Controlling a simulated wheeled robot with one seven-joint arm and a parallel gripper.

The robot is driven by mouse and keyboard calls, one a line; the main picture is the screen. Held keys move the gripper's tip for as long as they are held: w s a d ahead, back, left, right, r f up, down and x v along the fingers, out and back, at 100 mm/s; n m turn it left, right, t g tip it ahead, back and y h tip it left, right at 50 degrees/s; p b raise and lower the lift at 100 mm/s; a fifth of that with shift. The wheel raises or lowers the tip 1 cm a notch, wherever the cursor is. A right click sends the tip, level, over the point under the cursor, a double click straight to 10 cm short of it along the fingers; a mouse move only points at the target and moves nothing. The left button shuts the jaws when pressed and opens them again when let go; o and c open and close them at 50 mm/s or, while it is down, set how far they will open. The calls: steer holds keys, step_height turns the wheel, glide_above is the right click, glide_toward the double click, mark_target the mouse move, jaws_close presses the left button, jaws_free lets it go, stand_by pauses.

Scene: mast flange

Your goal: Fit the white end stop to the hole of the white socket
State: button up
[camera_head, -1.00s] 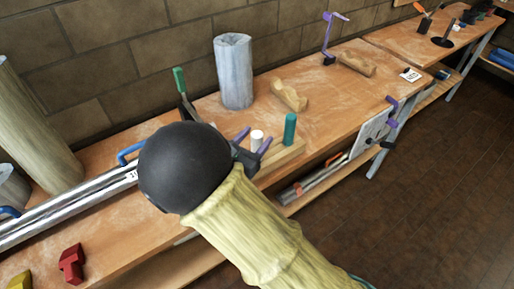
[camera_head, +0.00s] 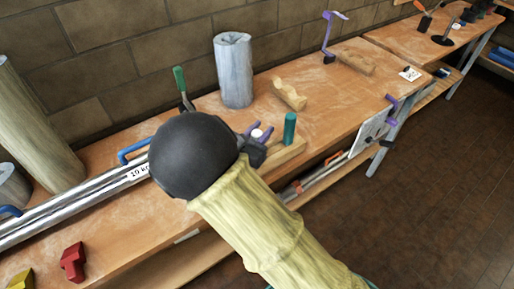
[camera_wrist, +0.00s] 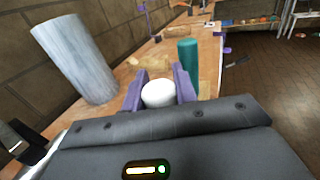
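The white end stop (camera_wrist: 158,93) is between the two purple fingers of my gripper (camera_wrist: 160,87) in the wrist view. One finger is close on each side; whether they press on it is unclear. In the head view the end stop's white top (camera_head: 257,133) shows between the fingers (camera_head: 259,130), above a wooden block (camera_head: 287,151) on the bench. My dark wrist hides part of the block. I cannot make out the white socket in either view.
A green peg (camera_head: 289,128) stands close right of my gripper. A grey cylinder (camera_head: 233,72) stands behind. A shiny bar (camera_head: 85,204) with a blue clamp lies left. A green-handled tool (camera_head: 181,86) rises near my wrist.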

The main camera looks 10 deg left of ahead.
jaws_close()
step_height(320, 180, up, 10)
stand_by(0.4)
stand_by(0.5)
